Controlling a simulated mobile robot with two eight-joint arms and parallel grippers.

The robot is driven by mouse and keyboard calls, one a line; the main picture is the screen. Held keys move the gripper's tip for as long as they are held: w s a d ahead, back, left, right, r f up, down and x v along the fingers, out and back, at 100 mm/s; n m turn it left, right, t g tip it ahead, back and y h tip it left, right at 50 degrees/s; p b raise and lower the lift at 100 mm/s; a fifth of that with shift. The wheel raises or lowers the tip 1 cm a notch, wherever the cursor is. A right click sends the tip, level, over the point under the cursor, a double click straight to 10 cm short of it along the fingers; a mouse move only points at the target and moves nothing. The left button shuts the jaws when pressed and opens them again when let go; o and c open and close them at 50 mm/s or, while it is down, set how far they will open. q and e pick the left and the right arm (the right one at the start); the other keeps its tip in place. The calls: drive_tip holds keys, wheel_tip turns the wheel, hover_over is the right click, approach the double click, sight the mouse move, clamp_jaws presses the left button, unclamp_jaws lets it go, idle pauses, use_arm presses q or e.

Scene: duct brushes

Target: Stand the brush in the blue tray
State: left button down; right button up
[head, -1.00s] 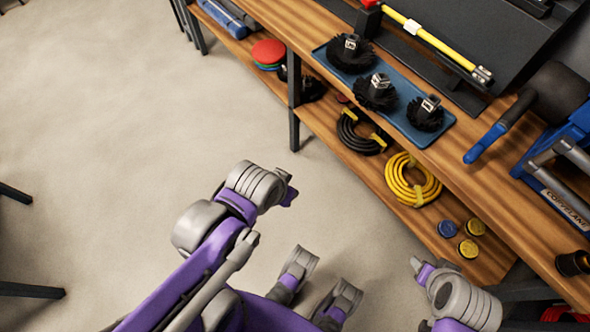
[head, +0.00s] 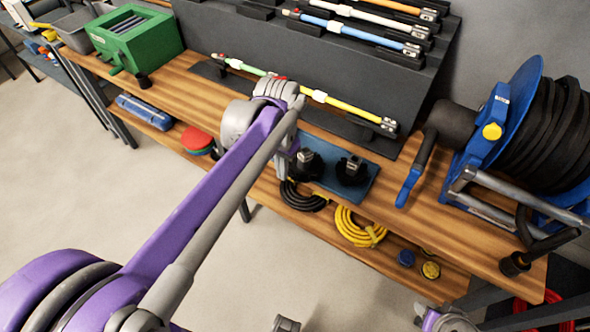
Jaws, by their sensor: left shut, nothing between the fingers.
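The blue tray (head: 372,187) lies on the wooden bench near its front edge. Two black round brushes with upright dark sockets show in it: one at its middle (head: 308,165) and one toward its right end (head: 351,170). The tray's left end is hidden behind my left wrist, so I cannot tell what is there. My left gripper (head: 284,166) points down at the left end of the tray, beside the middle brush. It is shut and empty; its fingers are small and partly hidden. Only a piece of my right arm shows at the bottom edge; its gripper is not visible.
A yellow rod (head: 345,106) lies behind the tray, below a dark rack (head: 400,75) of rods. A blue hose reel (head: 490,130) stands at right, a green box (head: 138,40) at left. Coiled yellow hose (head: 358,228) lies on the lower shelf. Bench wood right of the tray is partly clear.

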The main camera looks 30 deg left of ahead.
sight(305, 163)
use_arm(q)
drive_tip(key=w+f, duration=0.3)
drive_tip(key=f, duration=0.6)
drive_tip(key=shift+w+d+b, duration=0.15)
drive_tip(key=shift+w+b, duration=0.2)
drive_tip(key=shift+b, duration=0.1)
drive_tip(key=w, duration=0.7)
drive_tip(key=shift+w+d, duration=0.15)
drive_tip(key=shift+d, duration=0.15)
drive_tip(key=shift+f, duration=0.1)
